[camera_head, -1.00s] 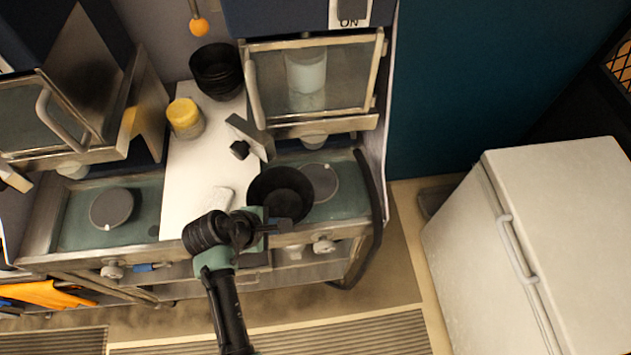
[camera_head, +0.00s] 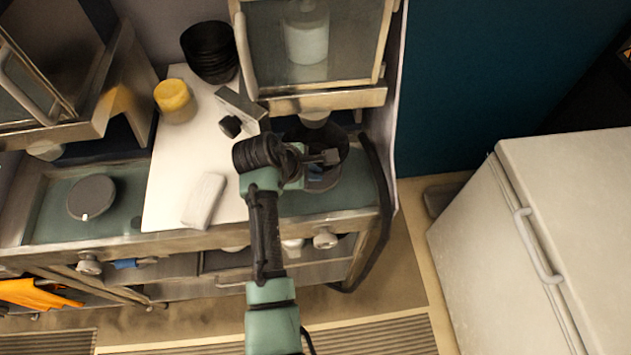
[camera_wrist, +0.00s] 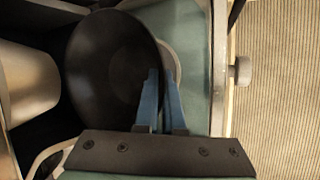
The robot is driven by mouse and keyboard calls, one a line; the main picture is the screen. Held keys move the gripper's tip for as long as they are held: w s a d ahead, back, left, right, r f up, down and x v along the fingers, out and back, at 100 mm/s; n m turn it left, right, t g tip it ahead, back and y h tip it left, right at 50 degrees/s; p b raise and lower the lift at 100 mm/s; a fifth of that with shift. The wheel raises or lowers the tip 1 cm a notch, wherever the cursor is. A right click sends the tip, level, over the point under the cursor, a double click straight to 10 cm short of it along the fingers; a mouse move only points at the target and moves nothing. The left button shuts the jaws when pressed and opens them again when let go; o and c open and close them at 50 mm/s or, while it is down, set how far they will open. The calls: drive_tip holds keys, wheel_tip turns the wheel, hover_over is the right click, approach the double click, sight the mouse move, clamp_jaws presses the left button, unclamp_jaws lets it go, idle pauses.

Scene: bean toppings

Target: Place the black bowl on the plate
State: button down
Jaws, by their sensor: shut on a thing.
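The black bowl (camera_head: 338,138) is over the right teal cooktop, partly hidden by my arm. In the wrist view, the bowl (camera_wrist: 108,65) looks tilted. My gripper (camera_head: 325,158) is shut on its near rim; the blue fingertips (camera_wrist: 160,90) pinch that rim in the wrist view. A round grey plate (camera_head: 320,183) in the cooktop shows just below the bowl in the head view, mostly covered. Its pale edge (camera_wrist: 170,62) shows beside the bowl in the wrist view. Whether the bowl touches the plate I cannot tell.
A second round grey plate (camera_head: 91,196) is in the left cooktop. The white counter between holds a stack of black bowls (camera_head: 209,52), a yellow-topped jar (camera_head: 175,101) and a white packet (camera_head: 204,199). A glass-fronted cabinet (camera_head: 312,45) overhangs the right cooktop.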

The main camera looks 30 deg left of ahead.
wheel_tip(320, 180, down, 4)
drive_tip(key=b, duration=0.3)
drive_tip(key=shift+r+b, duration=0.2)
drive_tip(key=shift+b, duration=0.1)
drive_tip(key=shift+w+f+b, duration=0.1)
drive_tip(key=shift+w+b, duration=0.05)
drive_tip(key=shift+b, duration=0.15)
drive_tip(key=shift+r, duration=0.2)
drive_tip(key=shift+f, duration=0.2)
drive_tip(key=c, duration=1)
unclamp_jaws()
drive_tip(key=shift+r, duration=0.15)
drive_tip(key=v, duration=1.2)
drive_tip(key=shift+w+r+b, duration=0.1)
drive_tip(key=shift+b, duration=0.3)
